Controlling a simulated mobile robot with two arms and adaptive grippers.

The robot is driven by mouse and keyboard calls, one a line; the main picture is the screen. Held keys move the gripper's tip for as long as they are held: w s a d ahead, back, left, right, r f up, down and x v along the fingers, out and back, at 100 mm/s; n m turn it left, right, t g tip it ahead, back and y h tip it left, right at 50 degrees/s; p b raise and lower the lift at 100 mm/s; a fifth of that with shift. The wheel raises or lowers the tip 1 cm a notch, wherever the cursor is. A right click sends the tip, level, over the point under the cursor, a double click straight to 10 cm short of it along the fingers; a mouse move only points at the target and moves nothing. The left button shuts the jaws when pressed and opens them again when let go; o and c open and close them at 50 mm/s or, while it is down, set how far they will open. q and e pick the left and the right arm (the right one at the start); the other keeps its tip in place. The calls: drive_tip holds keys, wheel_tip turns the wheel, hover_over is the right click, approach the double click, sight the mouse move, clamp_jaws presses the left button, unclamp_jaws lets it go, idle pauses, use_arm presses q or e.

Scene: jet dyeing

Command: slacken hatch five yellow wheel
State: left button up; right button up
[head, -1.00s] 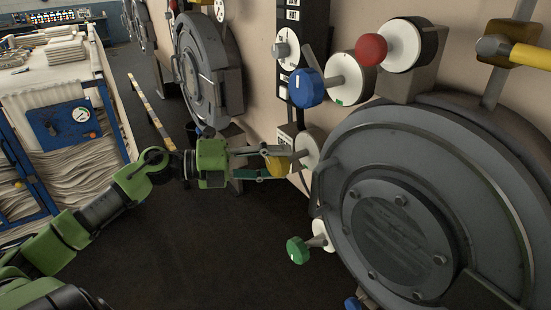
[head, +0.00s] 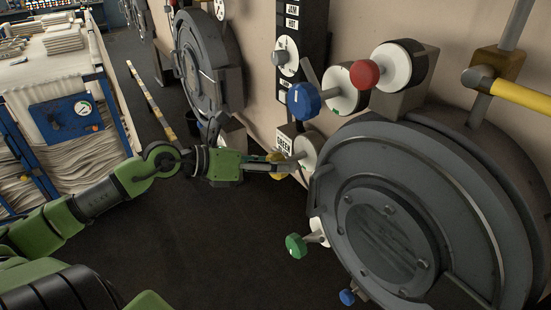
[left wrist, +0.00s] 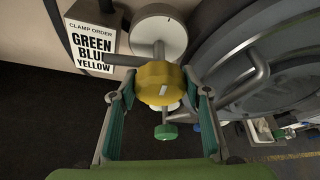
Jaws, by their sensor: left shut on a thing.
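The yellow wheel (head: 276,158) sits on a short stem with a white disc, left of the large grey round hatch (head: 380,215). In the left wrist view the wheel (left wrist: 160,82) has a white mark on its face. My left gripper (head: 284,167) reaches it from the left and is shut on it. In the left wrist view my gripper's fingers (left wrist: 160,92) stand on both sides of the wheel. In the head view the gripper hides part of the wheel. My right gripper is not in view.
A sign (left wrist: 92,38) reads clamp order green, blue, yellow. A green wheel (head: 297,246) and a small blue wheel (head: 347,297) are below. Another blue wheel (head: 304,100) and a red knob (head: 364,73) are above. A fabric cart (head: 70,120) stands left. The dark floor between is clear.

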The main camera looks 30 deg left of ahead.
use_arm(q)
drive_tip(key=shift+m+y+p, duration=0.35)
drive_tip(key=shift+m+y, duration=0.05)
drive_tip(key=shift+m, duration=0.1)
idle(0.3)
drive_tip(key=o, duration=1.1)
drive_tip(key=shift+s, duration=0.1)
drive_tip(key=v, duration=1.1)
drive_tip(key=shift+s+a+r, duration=0.1)
drive_tip(key=shift+s, duration=0.25)
